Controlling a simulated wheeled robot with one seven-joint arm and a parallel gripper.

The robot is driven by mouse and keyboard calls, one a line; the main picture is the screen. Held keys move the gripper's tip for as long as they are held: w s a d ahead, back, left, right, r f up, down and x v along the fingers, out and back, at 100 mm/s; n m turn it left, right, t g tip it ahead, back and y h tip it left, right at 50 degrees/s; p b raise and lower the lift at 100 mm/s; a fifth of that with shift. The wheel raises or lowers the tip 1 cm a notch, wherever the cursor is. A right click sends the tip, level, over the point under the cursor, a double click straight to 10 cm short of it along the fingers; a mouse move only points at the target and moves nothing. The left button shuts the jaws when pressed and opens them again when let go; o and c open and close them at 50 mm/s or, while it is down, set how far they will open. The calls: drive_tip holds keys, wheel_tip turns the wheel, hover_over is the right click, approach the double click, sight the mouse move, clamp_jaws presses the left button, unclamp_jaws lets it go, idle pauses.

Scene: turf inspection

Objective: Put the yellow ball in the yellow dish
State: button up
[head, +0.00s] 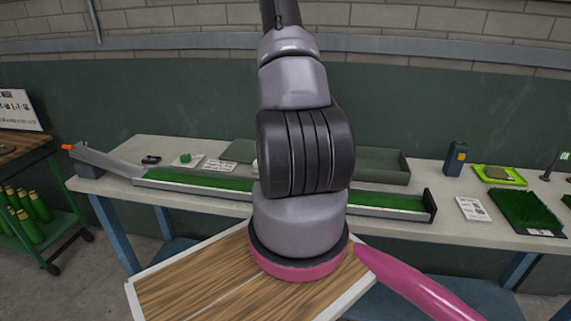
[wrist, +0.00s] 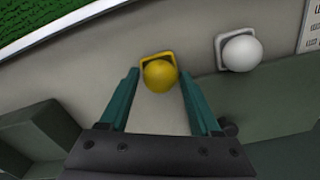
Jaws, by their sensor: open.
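The yellow ball (wrist: 160,77) shows in the wrist view over the yellow dish (wrist: 146,58). The ball covers the dish's lower middle, and the dish's rim shows above and to the left of it. It looks seated in the dish, but contact beneath the ball is hidden. My gripper (wrist: 159,73) is open, with one teal finger on each side of the ball and visible gaps between. In the head view my own arm hides the gripper, the yellow ball and the yellow dish.
A white ball (wrist: 241,53) sits in a white dish (wrist: 219,41) close on the right. A green turf strip (head: 200,181) runs along the bench front. A grey tray (head: 385,167) stands behind. Turf samples (head: 527,208) lie at the right.

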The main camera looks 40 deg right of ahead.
wheel_tip(320, 180, up, 12)
drive_tip(key=w+a+r+n+t, duration=0.2)
drive_tip(key=a+r+n+t, duration=0.15)
drive_tip(key=a+r, duration=1.3)
drive_tip(key=s+a+r+n+t+y, duration=0.2)
drive_tip(key=s+a+r+n, duration=0.4)
drive_tip(key=s+a+r, duration=0.8)
drive_tip(key=shift+r+n+t, duration=0.25)
drive_tip(key=shift+n+t, duration=0.1)
drive_tip(key=shift+t, duration=0.5)
